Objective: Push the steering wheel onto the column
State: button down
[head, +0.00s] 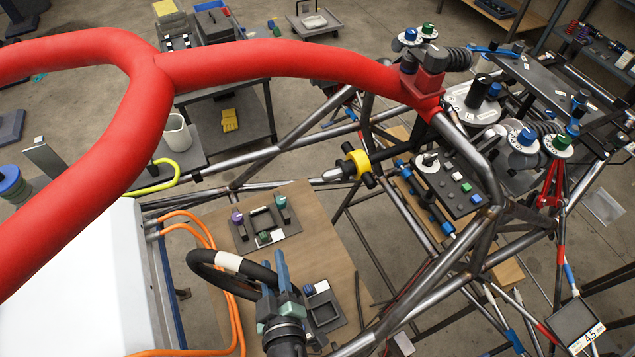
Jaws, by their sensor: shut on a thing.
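The steering wheel is a black ring with a white band (228,264), low in the middle of the head view. My gripper (274,276), with blue-grey fingers, is shut on the wheel's right part. The fingers and the gripper body hide part of the rim, and I cannot make out its hub. The column (337,173) is a metal shaft with a yellow collar (357,164) and dark knobs, above and to the right of the wheel. The wheel and the column are apart in the picture.
A thick red padded tube (110,150) crosses the upper left foreground. Metal chassis tubes (480,185) fill the right side. A wooden board (330,235) with small holders lies below the wheel. Orange hoses (236,300) run beside a white box (80,285) at left.

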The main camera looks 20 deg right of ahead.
jog(key=w+d+r+m+g+h+p, duration=0.3)
jog(key=d+r+m+g+h, duration=0.3)
jog(key=d+r+m+h, duration=0.3)
jog(key=shift+w+d+r+m+g+h+p, duration=0.35)
jog(key=shift+d+r+p, duration=0.3)
jog(key=shift+d+r, duration=1.7)
jog(key=shift+a+r, duration=0.65)
jog(key=shift+a, duration=0.05)
jog(key=shift+r, duration=0.1)
jog(key=shift+w+d+b, duration=0.2)
jog(key=shift+d+b, duration=0.5)
jog(key=shift+d, duration=1.55)
dwell(1.5)
